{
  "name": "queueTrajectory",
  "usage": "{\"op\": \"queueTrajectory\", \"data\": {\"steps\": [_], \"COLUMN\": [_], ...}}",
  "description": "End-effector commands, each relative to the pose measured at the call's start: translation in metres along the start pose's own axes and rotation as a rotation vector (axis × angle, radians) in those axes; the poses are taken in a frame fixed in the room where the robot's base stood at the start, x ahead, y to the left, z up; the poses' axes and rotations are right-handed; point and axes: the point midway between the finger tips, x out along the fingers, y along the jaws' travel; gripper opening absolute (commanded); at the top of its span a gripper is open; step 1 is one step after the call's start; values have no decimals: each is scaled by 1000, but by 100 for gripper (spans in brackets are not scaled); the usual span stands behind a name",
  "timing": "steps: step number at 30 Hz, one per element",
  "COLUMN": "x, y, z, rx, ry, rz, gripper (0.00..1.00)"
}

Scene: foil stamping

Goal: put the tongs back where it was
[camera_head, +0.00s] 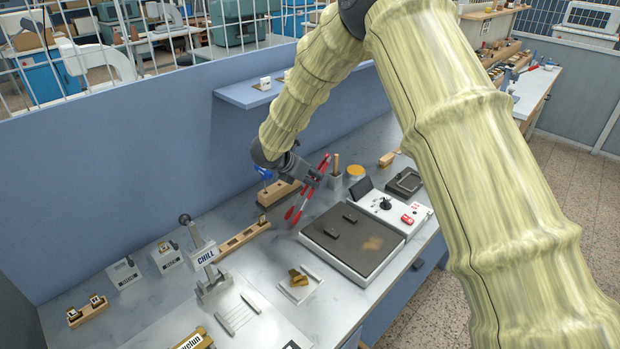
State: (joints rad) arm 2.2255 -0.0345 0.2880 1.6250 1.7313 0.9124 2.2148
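The tongs (307,200) have red parts at both ends and stand tilted above the workbench, left of the dark hot plate. My gripper (311,181) is at their middle and appears shut on them. My gripper hides part of the tongs, and the contact of the fingers is small in view. The lower red ends hang just left of the plate's back corner; I cannot tell whether they touch the bench. A wooden block (275,194) with a blue-handled item (263,172) stands just left of my gripper.
The hot plate (338,262) bears dark bars and has a white control panel (393,206). Behind my gripper are a grey holder (335,181) and a yellow round container (355,171). A slotted wooden rack (243,238) and a "CHILL" stand (208,266) are at left. A blue shelf (247,95) is above.

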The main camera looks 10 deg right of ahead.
Motion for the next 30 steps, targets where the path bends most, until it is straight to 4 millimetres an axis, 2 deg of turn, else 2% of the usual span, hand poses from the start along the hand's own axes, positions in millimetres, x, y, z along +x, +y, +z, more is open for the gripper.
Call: {"op": "queueTrajectory", "data": {"steps": [5, 9, 20, 29, 30], "x": [1, 1, 0, -12, -14], "y": [0, 0, 0, 0, 1], "z": [-1, -2, 0, 10, 6], "rx": [0, 0, 0, -1, 1], "ry": [0, 0, 0, 0, 0], "rz": [0, 0, 1, 1, 3], "gripper": [22, 47, 47, 47, 47]}}
